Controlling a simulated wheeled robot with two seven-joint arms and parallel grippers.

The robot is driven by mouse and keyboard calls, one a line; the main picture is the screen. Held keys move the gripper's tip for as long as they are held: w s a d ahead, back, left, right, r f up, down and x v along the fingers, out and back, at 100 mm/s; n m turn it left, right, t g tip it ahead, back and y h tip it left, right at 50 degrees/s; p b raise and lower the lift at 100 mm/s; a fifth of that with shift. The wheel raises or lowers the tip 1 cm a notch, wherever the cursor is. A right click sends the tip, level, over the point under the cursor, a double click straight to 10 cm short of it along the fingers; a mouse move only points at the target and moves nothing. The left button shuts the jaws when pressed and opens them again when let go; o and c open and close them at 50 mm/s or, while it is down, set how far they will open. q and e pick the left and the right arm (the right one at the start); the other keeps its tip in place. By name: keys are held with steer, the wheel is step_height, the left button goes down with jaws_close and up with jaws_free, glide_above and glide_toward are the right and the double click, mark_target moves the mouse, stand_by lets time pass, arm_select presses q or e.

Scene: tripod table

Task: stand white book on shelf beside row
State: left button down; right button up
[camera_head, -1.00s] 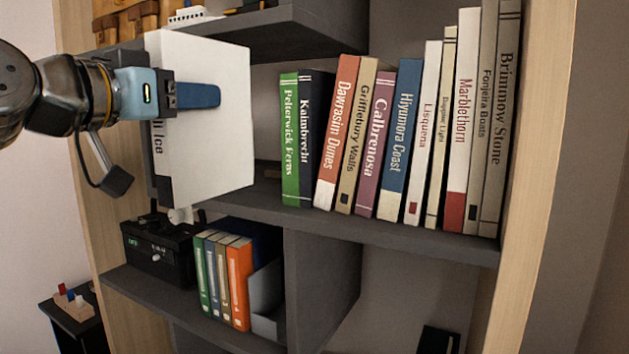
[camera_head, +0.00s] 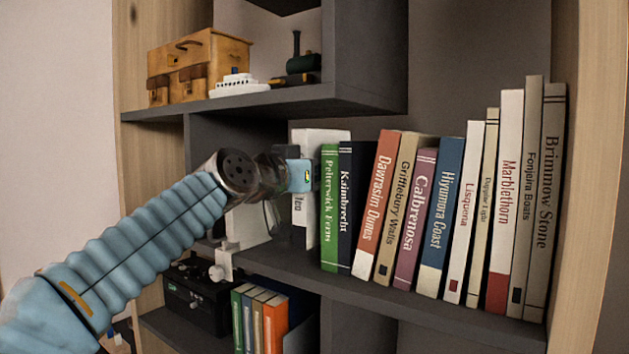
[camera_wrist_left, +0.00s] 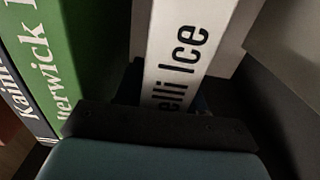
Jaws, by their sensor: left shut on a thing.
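The white book (camera_head: 305,222) stands roughly upright on the middle shelf at the left end of the row, close beside the green book (camera_head: 330,210). Its spine lettering, partly covered, faces out. My left gripper (camera_head: 308,176) is shut on the white book near its spine, at mid-height. In the left wrist view the white spine (camera_wrist_left: 176,55) is beside the gripper, with the green book (camera_wrist_left: 88,50) to its left. The book's lower edge is hidden there, so I cannot tell whether it rests on the shelf. My right gripper is not in view.
The row (camera_head: 425,215) of several books leans slightly toward the right side panel (camera_head: 590,200). The upper shelf (camera_head: 330,98) overhangs at left, holding a brown case (camera_head: 200,65) and a white toy ship (camera_head: 238,84). Below are a black box (camera_head: 195,300) and small books (camera_head: 272,325).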

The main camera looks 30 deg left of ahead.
arm_select(q)
step_height(320, 180, down, 2)
steer(key=shift+s+f, duration=0.1)
steer(key=shift+f, duration=0.1)
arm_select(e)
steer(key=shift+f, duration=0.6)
arm_select(q)
steer(key=c, duration=1)
jaws_free()
steer(key=shift+f, duration=0.15)
steer(key=shift+c, duration=0.2)
steer(key=shift+o, duration=1.3)
steer(key=shift+w, duration=0.2)
steer(key=shift+o, duration=0.5)
steer(key=shift+s+b, duration=0.15)
steer(key=shift+b, duration=0.15)
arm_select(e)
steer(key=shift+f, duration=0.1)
arm_select(q)
steer(key=s+b, duration=0.3)
steer(key=s, duration=0.9)
steer(key=shift+a+r+b, duration=0.2)
steer(key=shift+a+b, duration=0.2)
steer(key=shift+a, duration=0.05)
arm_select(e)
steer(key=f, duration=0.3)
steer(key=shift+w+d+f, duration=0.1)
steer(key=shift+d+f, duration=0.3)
